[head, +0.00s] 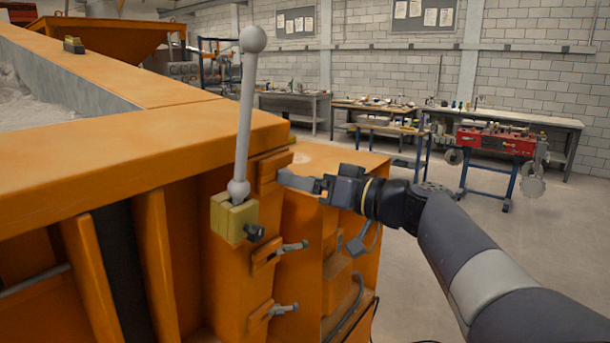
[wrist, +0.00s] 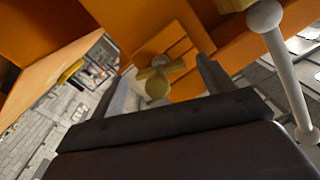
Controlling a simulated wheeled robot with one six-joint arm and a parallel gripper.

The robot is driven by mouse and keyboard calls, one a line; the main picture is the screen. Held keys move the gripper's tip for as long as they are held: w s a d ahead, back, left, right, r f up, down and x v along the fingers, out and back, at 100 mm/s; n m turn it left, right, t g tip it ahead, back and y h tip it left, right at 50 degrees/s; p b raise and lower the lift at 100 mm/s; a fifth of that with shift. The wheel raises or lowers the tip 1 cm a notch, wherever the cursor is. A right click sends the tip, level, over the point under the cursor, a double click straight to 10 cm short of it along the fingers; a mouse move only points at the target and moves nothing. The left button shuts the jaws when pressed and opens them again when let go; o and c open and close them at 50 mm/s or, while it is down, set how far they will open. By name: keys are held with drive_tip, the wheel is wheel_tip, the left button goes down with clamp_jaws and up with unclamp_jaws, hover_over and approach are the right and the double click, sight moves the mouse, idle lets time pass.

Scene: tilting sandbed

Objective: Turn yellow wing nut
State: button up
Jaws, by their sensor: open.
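The yellow wing nut shows in the wrist view (wrist: 157,84), with a round hub and small wings, against an orange panel. It lies between the two grey fingers of my gripper (wrist: 164,66) as seen from the wrist. The fingers are apart and I see no contact; the distance to the nut is hard to tell. In the head view my gripper (head: 300,183) is level beside the orange frame (head: 200,265), pointing left. The wing nut cannot be made out clearly there, behind or near the fingers.
A grey lever (head: 244,120) with ball ends stands in a yellow block (head: 233,219) left of my gripper; it also shows in the wrist view (wrist: 286,75). Small clamp handles (head: 290,247) stick out below. Open floor lies right; workbenches (head: 500,117) stand far back.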

drive_tip(key=shift+w+a, duration=0.15)
drive_tip(key=shift+a, duration=0.1)
drive_tip(key=shift+c, duration=0.5)
drive_tip(key=c, duration=0.9)
